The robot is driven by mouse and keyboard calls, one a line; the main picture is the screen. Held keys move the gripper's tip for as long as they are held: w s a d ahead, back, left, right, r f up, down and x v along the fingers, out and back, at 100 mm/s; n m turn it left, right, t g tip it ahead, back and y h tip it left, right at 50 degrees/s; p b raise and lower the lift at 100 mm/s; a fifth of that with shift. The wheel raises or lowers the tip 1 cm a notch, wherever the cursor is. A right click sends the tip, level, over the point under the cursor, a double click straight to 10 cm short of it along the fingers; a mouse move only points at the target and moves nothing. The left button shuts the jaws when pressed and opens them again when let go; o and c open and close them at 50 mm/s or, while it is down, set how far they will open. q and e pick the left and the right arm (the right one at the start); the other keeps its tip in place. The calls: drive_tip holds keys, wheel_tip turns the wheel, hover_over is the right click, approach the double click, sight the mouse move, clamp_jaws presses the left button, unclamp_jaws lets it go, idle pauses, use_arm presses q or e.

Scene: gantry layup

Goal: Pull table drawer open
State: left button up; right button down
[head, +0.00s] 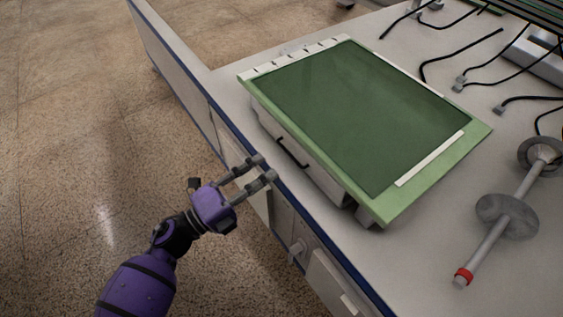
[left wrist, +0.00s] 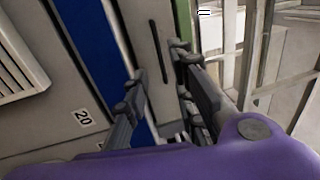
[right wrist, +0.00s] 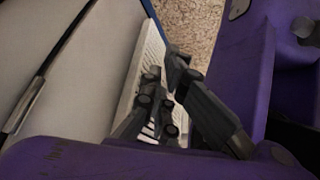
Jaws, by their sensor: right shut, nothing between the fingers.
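A shallow pale drawer (head: 318,177) sits on the table top under a green-edged board with a dark green mat (head: 350,115). Its thin black handle (head: 292,153) is on the front face, and a dark bar that looks like this handle (left wrist: 158,50) shows in the left wrist view. The drawer looks closed. My left gripper (head: 262,168) is open and empty over the table's blue edge, just left of the handle and apart from it. In the left wrist view the fingers (left wrist: 155,70) stand either side of the bar's line. My right gripper (right wrist: 165,92) is shut and empty, outside the head view.
The table (head: 420,255) has a blue edge and cabinet fronts below with knobs and a white box. A metal rod with discs (head: 506,216) lies at the right. Black cables (head: 460,50) lie at the back right. The floor (head: 70,140) at the left is clear.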

use_arm(q)
drive_tip(key=x, duration=0.5)
drive_tip(key=shift+w+d, duration=0.25)
drive_tip(key=shift+d, duration=0.05)
clamp_jaws()
